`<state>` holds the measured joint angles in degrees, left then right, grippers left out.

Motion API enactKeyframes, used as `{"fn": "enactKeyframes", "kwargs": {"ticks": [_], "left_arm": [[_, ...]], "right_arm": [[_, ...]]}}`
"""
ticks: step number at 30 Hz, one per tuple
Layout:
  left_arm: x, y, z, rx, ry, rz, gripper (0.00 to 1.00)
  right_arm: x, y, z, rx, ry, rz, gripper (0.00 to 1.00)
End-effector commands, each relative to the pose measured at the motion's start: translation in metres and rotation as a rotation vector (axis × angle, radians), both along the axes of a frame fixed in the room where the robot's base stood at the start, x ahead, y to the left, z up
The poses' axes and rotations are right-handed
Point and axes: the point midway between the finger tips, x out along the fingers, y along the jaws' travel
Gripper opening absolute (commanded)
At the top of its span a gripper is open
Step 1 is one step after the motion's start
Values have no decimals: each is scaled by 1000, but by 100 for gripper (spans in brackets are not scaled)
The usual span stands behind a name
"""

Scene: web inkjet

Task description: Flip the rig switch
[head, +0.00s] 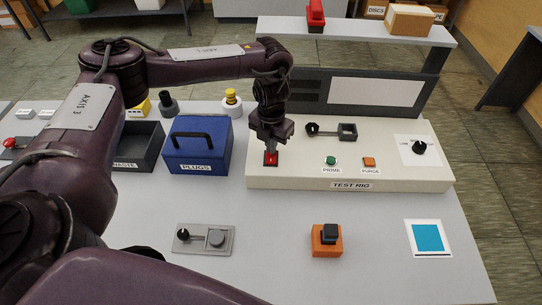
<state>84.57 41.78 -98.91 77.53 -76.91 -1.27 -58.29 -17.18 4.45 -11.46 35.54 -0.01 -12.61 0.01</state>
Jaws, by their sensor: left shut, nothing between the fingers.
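The test rig (350,170) is a cream box at the back middle of the table with a dark upright panel behind it. A red switch (271,159) sits at the left end of its top face. My left gripper (268,147) points down right at the switch, shut with nothing held. Its fingertips hide the upper part of the switch, and I cannot tell whether they touch it. A green button (331,160) marked PRIME, an orange button (369,162) marked PURGE and a black dial (419,146) are further right. My right gripper is out of view.
A blue PLUGS box (195,157) and a dark WASTE bin (142,140) stand left of the rig. In front lie a grey plate with a lever (204,239), an orange block with a black top (327,241) and a blue-and-white card (428,238). The table between is clear.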

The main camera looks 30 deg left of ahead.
Motion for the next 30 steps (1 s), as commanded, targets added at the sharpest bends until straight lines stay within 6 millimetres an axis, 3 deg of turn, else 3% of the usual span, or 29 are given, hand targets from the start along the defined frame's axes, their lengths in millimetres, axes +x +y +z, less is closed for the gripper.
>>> {"fn": "enactKeyframes", "kwargs": {"ticks": [13, 30], "left_arm": [[0, 0, -2, 0, 1, -1, 0], [0, 0, 42, 0, 0, 0, 0]], "right_arm": [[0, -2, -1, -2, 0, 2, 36], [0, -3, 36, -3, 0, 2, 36]]}}
